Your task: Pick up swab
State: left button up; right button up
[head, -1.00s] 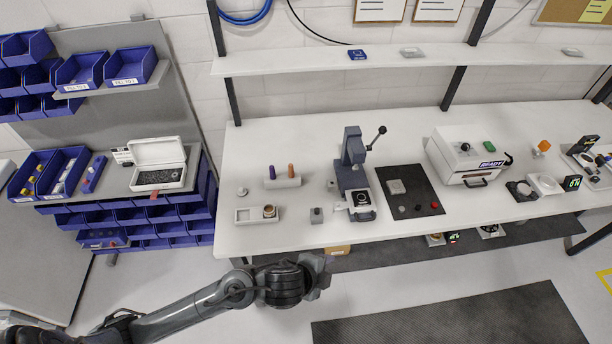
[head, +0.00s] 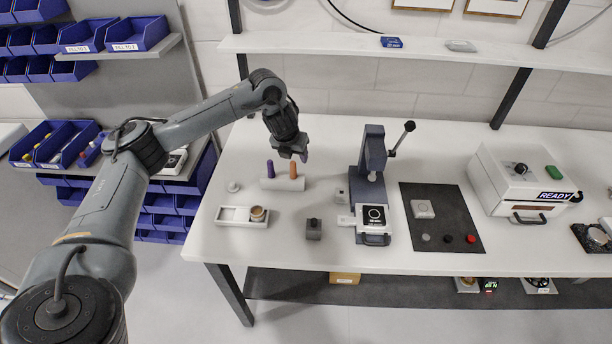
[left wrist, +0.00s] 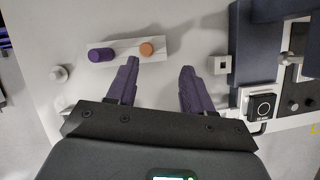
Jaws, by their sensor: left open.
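A purple swab-like stick (head: 270,170) and an orange one (head: 293,171) stand upright in a small white block holder (head: 282,185) on the bench. In the left wrist view the purple stick (left wrist: 100,54) and orange stick (left wrist: 147,49) show from above in the holder (left wrist: 123,47). My left gripper (head: 296,153) hangs above and just behind the orange stick in the head picture. Its two dark purple fingers (left wrist: 159,72) are apart with nothing between them. The orange stick lies just past the fingertips, toward the left finger. My right gripper is not in view.
A white tray (head: 233,214) with a round brown-rimmed item (head: 258,213) sits in front of the holder. A small grey block (head: 313,229) and a dark lever press (head: 371,165) stand to the right. A round white knob (head: 233,187) is left of the holder.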

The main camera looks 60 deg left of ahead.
aim_at(294, 168)
pick_arm(q)
jog(key=a+f+b, duration=0.1)
jog(key=f+b, duration=0.1)
jog(key=f, duration=0.1)
jog(key=shift+w+a, duration=0.1)
jog(key=shift+a, duration=0.3)
jog(key=shift+x, duration=1.1)
jog(key=x, duration=0.3)
jog(key=s+b+x, duration=0.1)
jog(key=shift+w+a+f, duration=0.15)
jog(key=shift+f, duration=0.2)
jog(key=shift+w+a+f, duration=0.15)
jog(key=shift+f, duration=0.15)
grip_shut()
jog(key=shift+r, duration=0.15)
